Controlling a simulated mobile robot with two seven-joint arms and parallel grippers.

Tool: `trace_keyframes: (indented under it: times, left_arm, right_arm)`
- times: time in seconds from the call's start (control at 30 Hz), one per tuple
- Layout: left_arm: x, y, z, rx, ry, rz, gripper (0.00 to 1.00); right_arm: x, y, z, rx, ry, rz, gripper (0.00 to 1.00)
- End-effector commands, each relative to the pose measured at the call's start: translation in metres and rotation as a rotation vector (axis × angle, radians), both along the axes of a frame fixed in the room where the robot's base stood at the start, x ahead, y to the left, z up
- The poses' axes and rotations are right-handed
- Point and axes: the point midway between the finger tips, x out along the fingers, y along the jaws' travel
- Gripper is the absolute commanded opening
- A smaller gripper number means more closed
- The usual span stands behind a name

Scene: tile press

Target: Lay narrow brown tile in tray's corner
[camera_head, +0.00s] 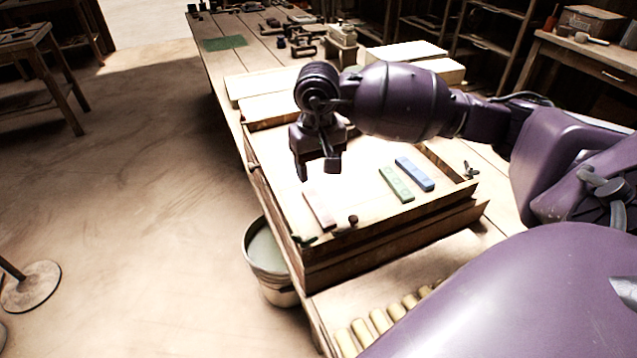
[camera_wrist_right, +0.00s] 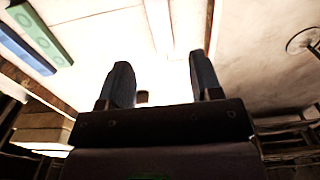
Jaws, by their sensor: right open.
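A narrow, pale pinkish-brown tile (camera_head: 319,210) lies flat in the near left part of the wooden tray (camera_head: 340,252), a little apart from its left wall. In the right wrist view, a pale strip that looks like this tile (camera_wrist_right: 158,22) lies beyond the fingers. My right gripper (camera_head: 318,172) is above the tray, just behind the tile's far end in the head view. Its two fingers are apart with no tile between them, as the right wrist view (camera_wrist_right: 164,82) also shows. My left gripper is out of view.
A green tile (camera_head: 397,185) and a blue tile (camera_head: 414,174) lie side by side to the right in the tray. A dark knob (camera_head: 353,219) is at the near wall. Pale rollers (camera_head: 379,320) lie in front, and a bucket (camera_head: 266,255) stands left of the bench.

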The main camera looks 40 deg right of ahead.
Motion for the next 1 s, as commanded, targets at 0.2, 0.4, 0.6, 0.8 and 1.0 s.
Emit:
trace_keyframes:
  times: [0.2, 0.4, 0.6, 0.8, 1.0]
  left_arm:
    - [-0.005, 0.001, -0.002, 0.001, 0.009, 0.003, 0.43]
    - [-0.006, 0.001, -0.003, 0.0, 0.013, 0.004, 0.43]
    - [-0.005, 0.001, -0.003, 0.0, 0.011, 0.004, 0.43]
    - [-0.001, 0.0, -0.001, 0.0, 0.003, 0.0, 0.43]
    - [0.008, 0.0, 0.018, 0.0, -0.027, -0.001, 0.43]
  right_arm:
    - [0.0, 0.0, 0.021, -0.001, -0.001, 0.0, 0.59]
    - [0.0, 0.0, 0.024, -0.001, 0.001, 0.0, 0.59]
    - [0.0, 0.0, 0.024, 0.0, 0.001, 0.0, 0.59]
    - [0.0, 0.0, 0.024, 0.0, 0.001, 0.0, 0.59]
    - [-0.001, 0.0, 0.048, 0.0, -0.026, 0.0, 0.59]
